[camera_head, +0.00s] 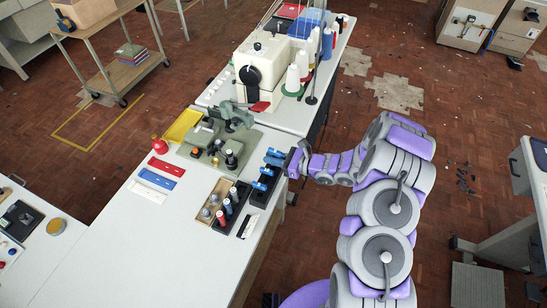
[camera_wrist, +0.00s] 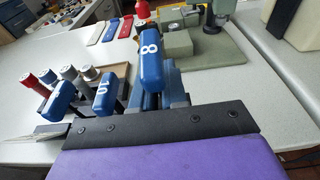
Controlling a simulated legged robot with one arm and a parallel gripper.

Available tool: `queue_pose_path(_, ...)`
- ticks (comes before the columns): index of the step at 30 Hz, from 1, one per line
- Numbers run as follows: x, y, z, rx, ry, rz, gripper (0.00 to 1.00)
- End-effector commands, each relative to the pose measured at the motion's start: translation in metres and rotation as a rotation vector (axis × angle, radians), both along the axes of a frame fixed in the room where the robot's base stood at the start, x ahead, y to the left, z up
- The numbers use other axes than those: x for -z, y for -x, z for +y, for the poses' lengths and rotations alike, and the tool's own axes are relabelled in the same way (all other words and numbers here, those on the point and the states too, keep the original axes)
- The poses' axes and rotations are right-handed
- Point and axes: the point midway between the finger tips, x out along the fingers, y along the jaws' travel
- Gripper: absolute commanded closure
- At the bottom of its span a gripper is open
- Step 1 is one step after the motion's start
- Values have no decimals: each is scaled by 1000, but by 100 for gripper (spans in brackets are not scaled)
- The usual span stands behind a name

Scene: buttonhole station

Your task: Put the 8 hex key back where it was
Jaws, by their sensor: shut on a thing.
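The 8 hex key (camera_wrist: 150,57) shows its blue handle, marked with a white 8, upright in the middle of the wrist view. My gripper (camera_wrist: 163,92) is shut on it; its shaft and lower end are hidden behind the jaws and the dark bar. The 10 hex key (camera_wrist: 103,93), also blue-handled, stands to the left, apart from the jaws. In the head view my gripper (camera_head: 291,160) is at the right table edge, beside several blue handles (camera_head: 262,185). Their numbers are too small to read there. I cannot tell whether the 8 key's tip is in a holder.
A green-grey buttonhole fixture (camera_head: 225,145) stands just left of the gripper. A sewing machine (camera_head: 260,70) stands behind. Red (camera_head: 166,166), white (camera_head: 157,179) and blue (camera_head: 146,192) strips lie left. The front table surface is clear.

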Motion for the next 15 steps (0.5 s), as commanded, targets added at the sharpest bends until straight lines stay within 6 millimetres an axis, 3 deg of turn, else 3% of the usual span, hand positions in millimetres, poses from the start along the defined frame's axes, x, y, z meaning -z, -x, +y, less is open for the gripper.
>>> queue_pose_path(1,7,1,-1,2,10,8,100)
queue_pose_path(15,16,0,-4,5,10,8,100)
